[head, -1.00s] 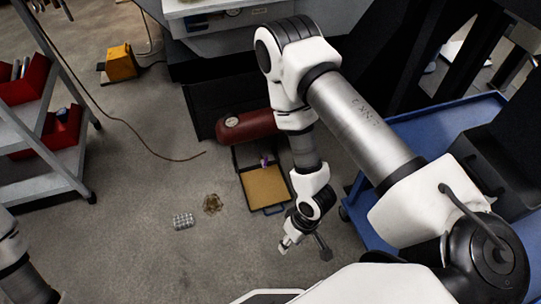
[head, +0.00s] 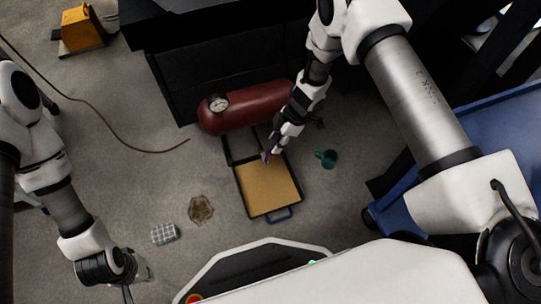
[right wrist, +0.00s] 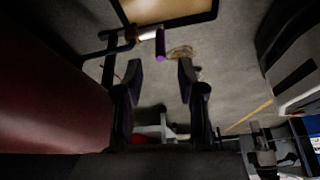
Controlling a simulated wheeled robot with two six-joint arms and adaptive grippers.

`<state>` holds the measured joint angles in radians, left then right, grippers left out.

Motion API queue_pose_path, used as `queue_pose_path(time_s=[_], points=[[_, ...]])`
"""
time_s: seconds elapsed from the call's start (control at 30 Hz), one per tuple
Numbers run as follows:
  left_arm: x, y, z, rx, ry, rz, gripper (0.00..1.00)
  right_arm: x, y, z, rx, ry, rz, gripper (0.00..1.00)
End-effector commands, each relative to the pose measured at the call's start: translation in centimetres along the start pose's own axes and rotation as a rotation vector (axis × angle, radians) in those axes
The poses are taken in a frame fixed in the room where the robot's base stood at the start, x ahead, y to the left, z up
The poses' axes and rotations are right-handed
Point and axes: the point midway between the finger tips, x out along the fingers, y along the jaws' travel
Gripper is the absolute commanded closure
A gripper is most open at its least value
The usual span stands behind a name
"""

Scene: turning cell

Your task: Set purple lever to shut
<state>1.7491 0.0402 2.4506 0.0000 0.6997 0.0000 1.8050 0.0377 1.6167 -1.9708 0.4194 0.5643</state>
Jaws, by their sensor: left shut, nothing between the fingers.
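The purple lever (head: 267,156) is small in the head view, at the back edge of the tan-topped tray and in front of the red tank (head: 245,108). In the right wrist view the purple lever (right wrist: 160,43) is a short upright bar on a dark pipe. My right gripper (right wrist: 160,76) is open there, with the lever beyond its fingertips and roughly centred between them. In the head view my right gripper (head: 273,150) is close to the lever and partly hides it. My left gripper (head: 127,291) is shut and empty at the bottom left.
The tan-topped tray (head: 284,213) lies on the floor. A green funnel-like object (head: 327,158) is to its right. A brown patch (head: 201,209) and a grey ridged block (head: 164,234) lie to its left. A cable crosses the left floor, which is otherwise mostly clear.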

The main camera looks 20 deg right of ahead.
Motion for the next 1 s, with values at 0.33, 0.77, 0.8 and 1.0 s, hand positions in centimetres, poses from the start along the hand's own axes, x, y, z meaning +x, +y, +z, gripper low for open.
queue_pose_path(time_s=[0.33, 0.77, 0.8, 1.0], points=[[3.0, 0.0, -0.1, 0.000, 0.002, 0.000, 1.00, 5.2, -0.1, 0.2, -0.001, 0.000, -0.001, 0.61], [4.1, 0.0, -0.1, 0.000, 0.002, 0.000, 1.00, 7.8, -0.1, 0.0, 0.001, 0.001, 0.000, 0.61], [4.1, 0.0, -0.1, 0.000, 0.002, 0.000, 1.00, 7.8, -0.1, 0.0, 0.001, 0.001, 0.000, 0.71], [4.1, 0.0, -0.1, 0.000, 0.002, 0.000, 1.00, 7.8, -0.1, 0.0, 0.002, 0.001, 0.000, 1.00]])
